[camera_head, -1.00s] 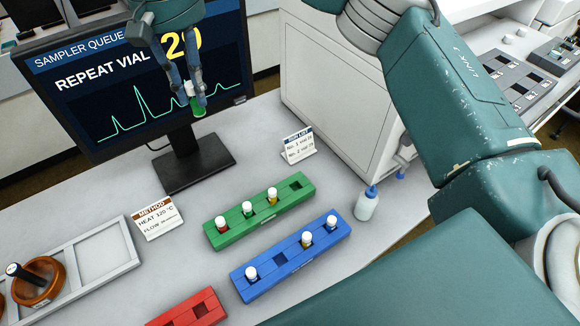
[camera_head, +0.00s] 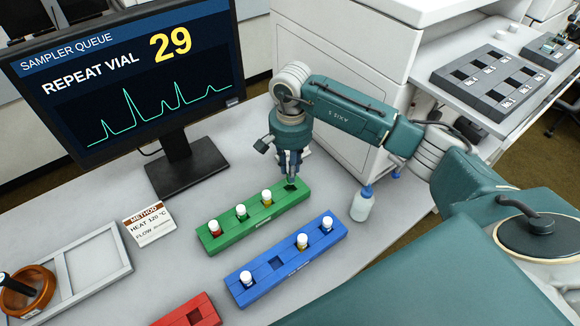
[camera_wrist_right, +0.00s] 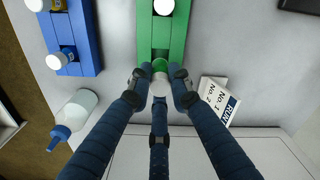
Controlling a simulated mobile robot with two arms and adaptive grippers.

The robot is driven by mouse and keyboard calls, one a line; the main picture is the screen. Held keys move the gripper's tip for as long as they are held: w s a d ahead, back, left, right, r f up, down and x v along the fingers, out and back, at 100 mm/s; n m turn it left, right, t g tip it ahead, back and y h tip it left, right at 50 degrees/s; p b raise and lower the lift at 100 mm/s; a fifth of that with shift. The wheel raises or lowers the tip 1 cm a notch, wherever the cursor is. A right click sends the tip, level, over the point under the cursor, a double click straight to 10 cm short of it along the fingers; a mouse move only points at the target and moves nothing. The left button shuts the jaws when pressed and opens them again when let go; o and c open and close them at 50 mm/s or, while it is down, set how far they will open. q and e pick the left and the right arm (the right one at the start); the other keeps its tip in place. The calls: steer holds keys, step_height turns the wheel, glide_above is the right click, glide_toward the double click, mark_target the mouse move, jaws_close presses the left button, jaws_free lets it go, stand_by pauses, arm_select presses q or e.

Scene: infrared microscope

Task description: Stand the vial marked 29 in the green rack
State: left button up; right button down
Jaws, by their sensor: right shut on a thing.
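The green rack (camera_head: 240,235) lies on the bench with red, green and yellow white-capped vials in its left and middle slots. My right gripper (camera_head: 290,176) points down at the rack's right-end slot (camera_head: 291,186). My left gripper is out of view.
A blue rack (camera_head: 285,277) with several vials lies in front, a red rack (camera_head: 190,312) nearer. A wash bottle (camera_head: 362,205) stands right of the green rack. The monitor (camera_head: 125,75) reads "REPEAT VIAL 29". A run-list card (camera_wrist_right: 217,100) stands close to the gripper.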

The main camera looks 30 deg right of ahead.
steer(key=shift+f+b, duration=0.5)
steer(key=shift+f, duration=0.95)
steer(key=shift+f+b, duration=1.15)
steer(key=shift+f, duration=0.05)
steer(key=shift+f+b, duration=0.15)
steer(key=shift+b, duration=0.3)
steer(key=c, duration=1.5)
jaws_free()
steer(key=shift+o, duration=0.5)
steer(key=o, duration=0.3)
